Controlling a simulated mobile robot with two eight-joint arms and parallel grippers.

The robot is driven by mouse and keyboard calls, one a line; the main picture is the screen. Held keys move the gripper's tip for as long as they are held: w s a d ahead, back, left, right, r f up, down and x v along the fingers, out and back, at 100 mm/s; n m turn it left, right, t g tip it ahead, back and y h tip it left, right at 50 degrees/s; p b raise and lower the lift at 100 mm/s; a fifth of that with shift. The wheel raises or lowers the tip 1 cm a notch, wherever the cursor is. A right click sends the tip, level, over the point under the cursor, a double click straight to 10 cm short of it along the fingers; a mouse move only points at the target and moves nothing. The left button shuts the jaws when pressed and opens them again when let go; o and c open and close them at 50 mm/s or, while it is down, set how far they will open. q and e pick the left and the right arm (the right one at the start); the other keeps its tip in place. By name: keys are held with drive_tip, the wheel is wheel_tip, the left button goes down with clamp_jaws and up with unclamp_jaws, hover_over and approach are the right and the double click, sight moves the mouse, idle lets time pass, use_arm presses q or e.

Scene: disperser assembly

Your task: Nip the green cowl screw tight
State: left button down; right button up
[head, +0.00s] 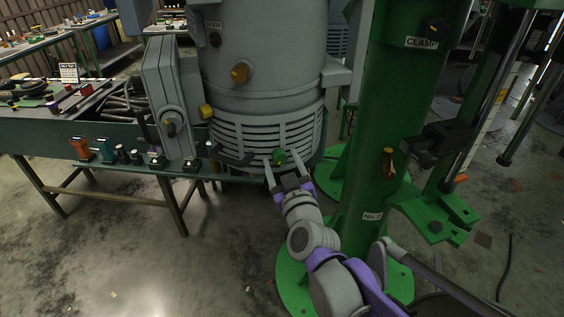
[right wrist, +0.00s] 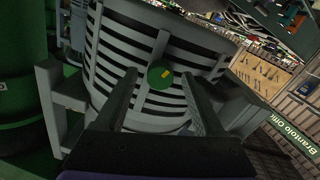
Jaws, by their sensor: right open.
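The green cowl screw (head: 279,156) sits low on the slatted grey cowl (head: 245,138) of the large grey machine. In the right wrist view the screw (right wrist: 160,75) shows as a round green head with a small yellow mark, on a vertical rib of the cowl. My right gripper (head: 286,168) is open, with its fingers pointing at the cowl. In the right wrist view the screw head appears between the two fingertips (right wrist: 159,80), with gaps on both sides. I cannot tell how far the fingertips reach along it. My left gripper is not in view.
A green column (head: 385,120) with a round base stands close right of the machine. A dark handle (head: 232,158) juts from the cowl at left. A workbench (head: 90,150) with several small tools stands at left.

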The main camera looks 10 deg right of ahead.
drive_tip(key=shift+c, duration=0.3)
clamp_jaws()
drive_tip(key=shift+m, duration=0.4)
drive_tip(key=m+p, duration=0.1)
drive_tip(key=m, duration=0.4)
drive_tip(key=shift+r+m, duration=0.15)
drive_tip(key=shift+m, duration=0.25)
drive_tip(key=m+p, duration=0.1)
drive_tip(key=m, duration=0.4)
drive_tip(key=m+p, duration=0.2)
drive_tip(key=m, duration=0.4)
drive_tip(key=shift+w+m, duration=0.1)
drive_tip(key=shift+m, duration=0.2)
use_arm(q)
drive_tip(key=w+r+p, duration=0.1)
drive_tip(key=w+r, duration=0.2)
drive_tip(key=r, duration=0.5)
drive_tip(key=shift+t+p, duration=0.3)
use_arm(e)
drive_tip(key=m, duration=0.5)
drive_tip(key=shift+m, duration=0.4)
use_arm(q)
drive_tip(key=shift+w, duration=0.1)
